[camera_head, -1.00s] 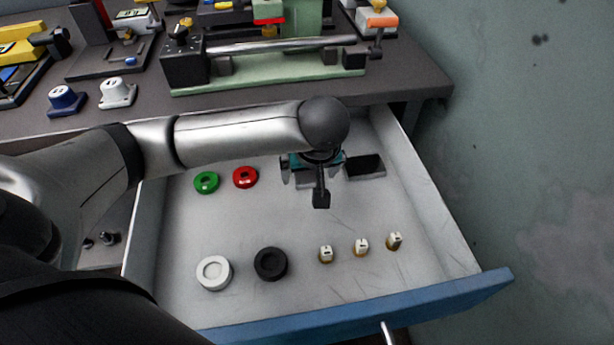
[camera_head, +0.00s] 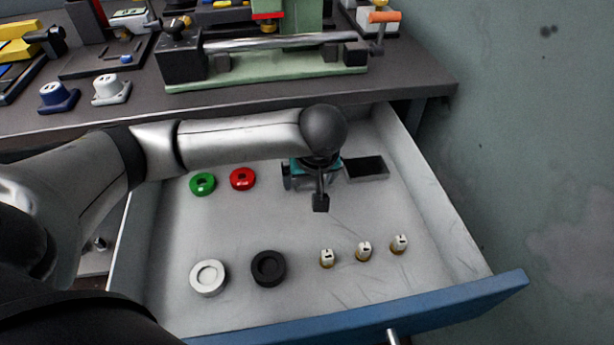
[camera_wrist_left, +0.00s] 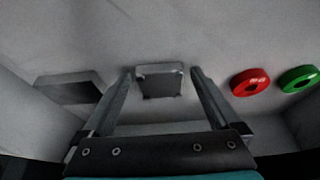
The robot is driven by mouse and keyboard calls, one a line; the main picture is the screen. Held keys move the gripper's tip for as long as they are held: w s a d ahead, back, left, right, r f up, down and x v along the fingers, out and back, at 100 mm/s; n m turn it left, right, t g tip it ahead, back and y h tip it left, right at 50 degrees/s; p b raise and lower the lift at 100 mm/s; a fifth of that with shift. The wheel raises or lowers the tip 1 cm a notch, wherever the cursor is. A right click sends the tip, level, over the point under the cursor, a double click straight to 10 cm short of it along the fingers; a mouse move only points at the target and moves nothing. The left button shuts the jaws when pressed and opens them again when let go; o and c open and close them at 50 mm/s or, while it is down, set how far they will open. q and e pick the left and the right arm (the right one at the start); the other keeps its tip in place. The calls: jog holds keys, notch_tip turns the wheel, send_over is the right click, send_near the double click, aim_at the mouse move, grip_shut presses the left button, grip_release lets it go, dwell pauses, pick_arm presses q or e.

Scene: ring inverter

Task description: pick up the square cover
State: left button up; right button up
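A light grey square cover (camera_wrist_left: 160,80) with a dark recessed centre lies in the drawer, between the two fingers of my left gripper in the left wrist view. My left gripper (camera_wrist_left: 161,73) is open, with a gap between each finger and the cover. In the head view, my left gripper (camera_head: 313,180) points down into the drawer and largely hides this cover. A second flat piece with a dark rectangular top (camera_head: 366,168) lies just right of the gripper; it also shows at the left of the left wrist view (camera_wrist_left: 70,88). My right gripper is not in view.
The open drawer (camera_head: 340,325) also holds a green ring (camera_head: 203,184), a red ring (camera_head: 243,179), a white round part (camera_head: 208,277), a black round part (camera_head: 268,268) and three small pegs (camera_head: 363,251). The workbench (camera_head: 270,104) edge lies behind.

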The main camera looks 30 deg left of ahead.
pick_arm(q)
jog(key=c, duration=1.2)
jog(key=shift+c, duration=0.7)
jog(key=shift+r, duration=0.1)
